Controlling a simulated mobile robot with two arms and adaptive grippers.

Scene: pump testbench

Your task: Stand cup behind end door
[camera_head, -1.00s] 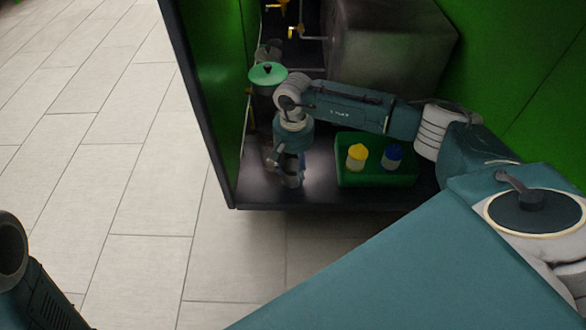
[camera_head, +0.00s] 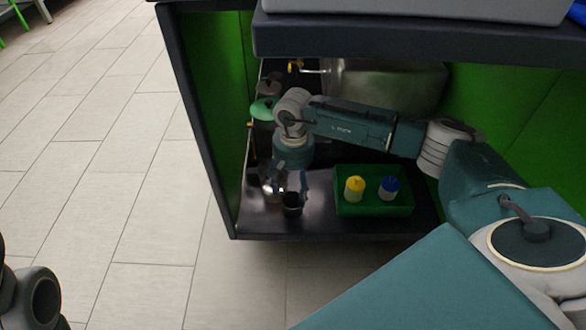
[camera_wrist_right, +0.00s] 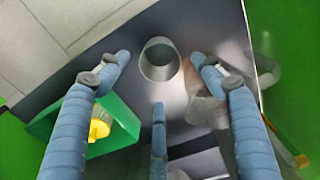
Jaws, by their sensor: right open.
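A grey metal cup (camera_head: 292,205) stands upright on the dark floor (camera_head: 335,228) of the open green cabinet bay, near its front edge. In the right wrist view the cup (camera_wrist_right: 160,62) is seen from above, its round mouth between my spread fingertips. My right gripper (camera_head: 289,184) points down over the cup and is open, with visible gaps between the fingers and the cup. No separate door panel can be made out clearly. At the lower left, only a dark rounded part of my left arm shows; its gripper is out of view.
A green tray (camera_head: 375,209) with a yellow-capped bottle (camera_head: 355,189) and a blue-capped bottle (camera_head: 389,188) stands right of the cup. A shiny vessel (camera_head: 272,188) is close on the left. A green-lidded container (camera_head: 263,109) is behind. A dark countertop (camera_head: 400,38) overhangs the bay.

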